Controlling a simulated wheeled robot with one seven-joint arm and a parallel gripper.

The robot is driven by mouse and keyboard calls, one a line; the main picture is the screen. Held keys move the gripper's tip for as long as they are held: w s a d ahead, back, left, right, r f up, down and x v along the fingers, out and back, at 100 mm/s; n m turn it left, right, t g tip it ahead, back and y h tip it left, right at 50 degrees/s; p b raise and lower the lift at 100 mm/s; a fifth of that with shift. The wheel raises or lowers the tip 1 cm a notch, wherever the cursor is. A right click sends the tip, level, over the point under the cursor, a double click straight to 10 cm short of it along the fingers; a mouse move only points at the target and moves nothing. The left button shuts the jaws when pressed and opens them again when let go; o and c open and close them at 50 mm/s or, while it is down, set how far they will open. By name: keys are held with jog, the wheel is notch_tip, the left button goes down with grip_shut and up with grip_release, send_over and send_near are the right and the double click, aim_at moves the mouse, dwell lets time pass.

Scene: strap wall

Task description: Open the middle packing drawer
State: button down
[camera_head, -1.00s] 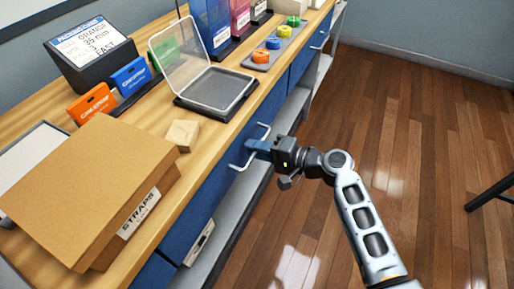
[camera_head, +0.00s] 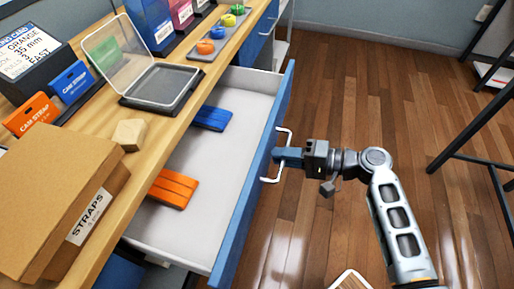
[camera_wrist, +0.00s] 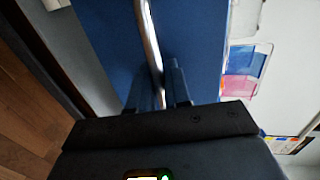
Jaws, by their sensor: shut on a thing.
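The middle packing drawer (camera_head: 226,226) stands pulled out from under the bench, its blue front well clear of the bench edge. Inside its white tray lie an orange strap pack (camera_head: 172,188) and a blue strap pack (camera_head: 211,118), apart from each other. My gripper (camera_head: 283,156) is shut on the drawer's white bar handle (camera_head: 289,135). In the wrist view the handle (camera_wrist: 149,35) runs between my fingers (camera_wrist: 160,90), in front of the blue drawer front (camera_wrist: 200,40).
On the wooden bench are a STRAPS cardboard box (camera_head: 50,190), a wooden block (camera_head: 129,134), an open clear-lidded case (camera_head: 160,86) and a tray of coloured pucks (camera_head: 216,38). A dark metal frame (camera_head: 460,150) stands at right.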

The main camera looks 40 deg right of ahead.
jog(key=f+v, duration=0.1)
jog(key=v, duration=0.5)
jog(key=shift+f, duration=0.15)
jog(key=shift+s, duration=0.1)
jog(key=c, duration=1.3)
grip_release()
jog(key=shift+b+v, duration=0.35)
jog(key=shift+v, duration=3.55)
